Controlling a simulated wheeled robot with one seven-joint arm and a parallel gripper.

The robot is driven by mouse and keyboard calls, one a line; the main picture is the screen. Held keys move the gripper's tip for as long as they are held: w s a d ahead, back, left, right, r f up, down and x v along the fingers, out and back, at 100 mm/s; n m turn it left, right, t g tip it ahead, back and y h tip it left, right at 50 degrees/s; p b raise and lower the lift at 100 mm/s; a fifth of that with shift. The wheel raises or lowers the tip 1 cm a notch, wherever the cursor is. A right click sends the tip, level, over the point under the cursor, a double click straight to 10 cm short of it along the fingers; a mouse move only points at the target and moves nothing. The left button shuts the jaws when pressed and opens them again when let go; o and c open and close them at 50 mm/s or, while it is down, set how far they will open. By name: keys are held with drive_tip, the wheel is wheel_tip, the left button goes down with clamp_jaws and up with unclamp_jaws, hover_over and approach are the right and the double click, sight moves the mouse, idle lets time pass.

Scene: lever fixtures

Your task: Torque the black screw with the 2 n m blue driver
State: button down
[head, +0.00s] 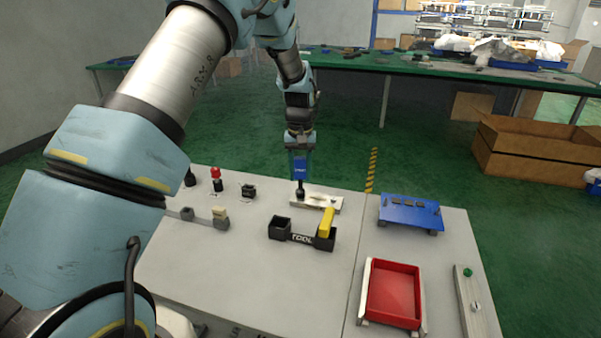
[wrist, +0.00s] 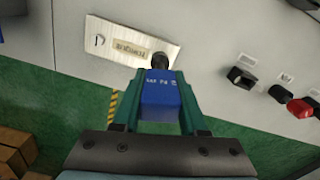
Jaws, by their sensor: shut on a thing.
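My gripper (head: 300,146) points down over the far part of the workbench and is shut on the blue driver (head: 300,168). The driver hangs upright, its black nose at the left end of a pale metal plate (head: 322,203). In the wrist view the blue driver (wrist: 160,92) sits between the green fingers, and its black nose overlaps the edge of the labelled plate (wrist: 140,26). Whether the nose touches the plate is unclear. I cannot make out the black screw; the nose may hide it. A small metallic fitting (wrist: 99,41) shows at the plate's other end.
A black tool holder (head: 298,238) with a yellow driver (head: 326,222) stands nearer. A red button (head: 216,174) and black switches are left. A blue raised plate (head: 410,212), a red tray (head: 393,294) and a pale strip (head: 474,303) lie right. Bare bench separates them.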

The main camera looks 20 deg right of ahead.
sight(301, 158)
drive_tip(key=shift+r+p, duration=1.6)
drive_tip(key=shift+r, duration=0.9)
